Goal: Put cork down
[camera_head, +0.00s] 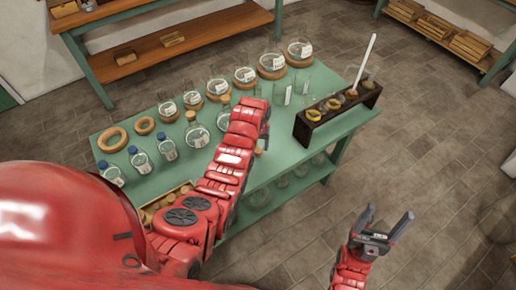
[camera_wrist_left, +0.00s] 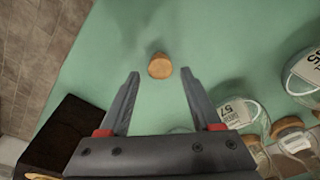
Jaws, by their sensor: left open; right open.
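A small tan cork (camera_wrist_left: 160,66) rests on the green table (camera_wrist_left: 110,35). My left gripper (camera_wrist_left: 159,75) is open and points down at the table, with the cork between and just past its two fingertips. A gap shows on each side, so neither finger touches it. In the head view my left forearm and wrist cover most of that gripper, and a small tan piece that looks like the cork (camera_head: 258,152) shows beside the wrist. My right gripper (camera_head: 387,228) is open and empty, over the floor to the right of the table.
Round flasks on cork rings (camera_head: 272,67) line the table's back. Blue-capped bottles (camera_head: 140,160) and empty cork rings (camera_head: 112,139) stand at left. A dark wooden rack (camera_head: 338,108) with a white stick is at right, near my left gripper. A tray of corks (camera_head: 160,203) lies in front.

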